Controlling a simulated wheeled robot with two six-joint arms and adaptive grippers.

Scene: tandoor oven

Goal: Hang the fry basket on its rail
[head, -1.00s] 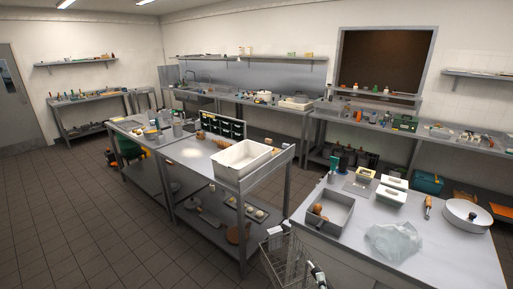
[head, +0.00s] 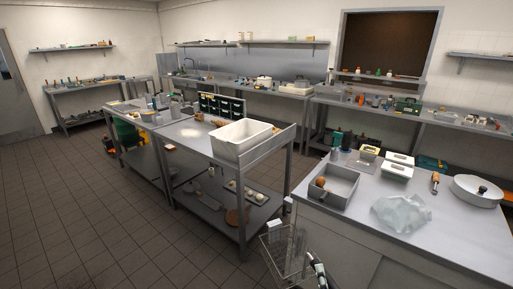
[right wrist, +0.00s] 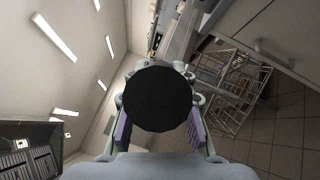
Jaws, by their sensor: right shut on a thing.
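The fry basket (head: 284,256) is a silver wire basket low at the bottom middle of the head view, beside the worktop on the right. It also shows in the right wrist view (right wrist: 232,90), right of the gripper. My right gripper (head: 318,270) is at the bottom edge of the head view, at the basket's right side. In the right wrist view its purple-padded fingers (right wrist: 160,108) are shut around a dark round piece, seemingly the basket's handle end-on. The basket hangs beyond it. I cannot make out the basket's rail. My left gripper is not in view.
A steel worktop (head: 400,245) at right carries a grey tray (head: 343,190), white tubs, a plastic bag (head: 401,214) and a round pan (head: 477,190). A steel table with a white bin (head: 238,143) stands left of the basket. Floor (head: 110,225) is clear at left.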

